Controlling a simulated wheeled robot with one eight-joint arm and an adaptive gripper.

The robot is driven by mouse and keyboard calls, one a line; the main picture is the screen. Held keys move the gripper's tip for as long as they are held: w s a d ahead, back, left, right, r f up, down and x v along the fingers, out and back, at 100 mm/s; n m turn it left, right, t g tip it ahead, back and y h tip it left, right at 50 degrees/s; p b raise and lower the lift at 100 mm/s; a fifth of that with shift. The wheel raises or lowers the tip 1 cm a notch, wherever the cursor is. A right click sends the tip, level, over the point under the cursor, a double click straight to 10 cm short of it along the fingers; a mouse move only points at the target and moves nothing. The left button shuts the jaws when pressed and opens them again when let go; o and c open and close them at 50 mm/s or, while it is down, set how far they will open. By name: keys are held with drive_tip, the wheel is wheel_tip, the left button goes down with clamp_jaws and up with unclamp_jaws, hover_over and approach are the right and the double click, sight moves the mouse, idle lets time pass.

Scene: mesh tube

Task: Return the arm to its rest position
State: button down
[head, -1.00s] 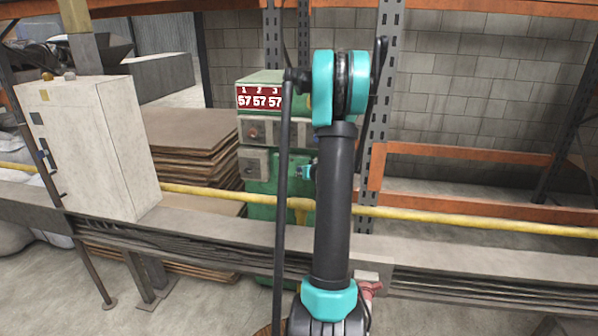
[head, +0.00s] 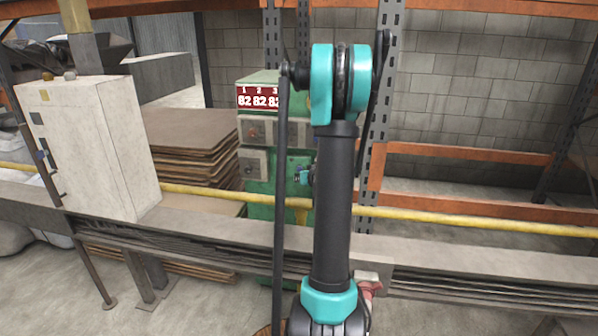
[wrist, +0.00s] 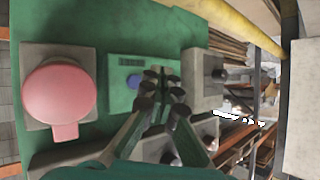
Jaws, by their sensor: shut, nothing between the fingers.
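My arm stands upright in the middle of the head view, with black links and teal joints, in front of a green machine cabinet (head: 262,185). My gripper (wrist: 165,98) shows in the wrist view, with its dark fingertips close together and nothing between them. It is in front of the green panel (wrist: 100,25), and I cannot tell how far from it. In the head view the fingers cannot be made out; only a small teal and dark part shows left of the arm link.
The wrist view shows a pink round button (wrist: 58,92), a small blue button (wrist: 134,82) and a dark knob (wrist: 219,73). A yellow pipe (head: 440,218) and grey rail (head: 200,240) cross the head view. A white cabinet (head: 95,145) stands left.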

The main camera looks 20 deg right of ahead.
drive_tip(key=s+a+n+g+y, duration=0.15)
drive_tip(key=s+a+g, duration=0.25)
drive_tip(key=s+a, duration=1)
drive_tip(key=s+a+f+g+h, duration=0.1)
drive_tip(key=s+a+f+g, duration=0.1)
drive_tip(key=s, duration=0.8)
drive_tip(key=s+a+f+g+h, duration=0.1)
drive_tip(key=s+a+f+g, duration=0.1)
drive_tip(key=s, duration=0.9)
drive_tip(key=a+f, duration=0.1)
drive_tip(key=a, duration=0.1)
drive_tip(key=shift+a, duration=0.4)
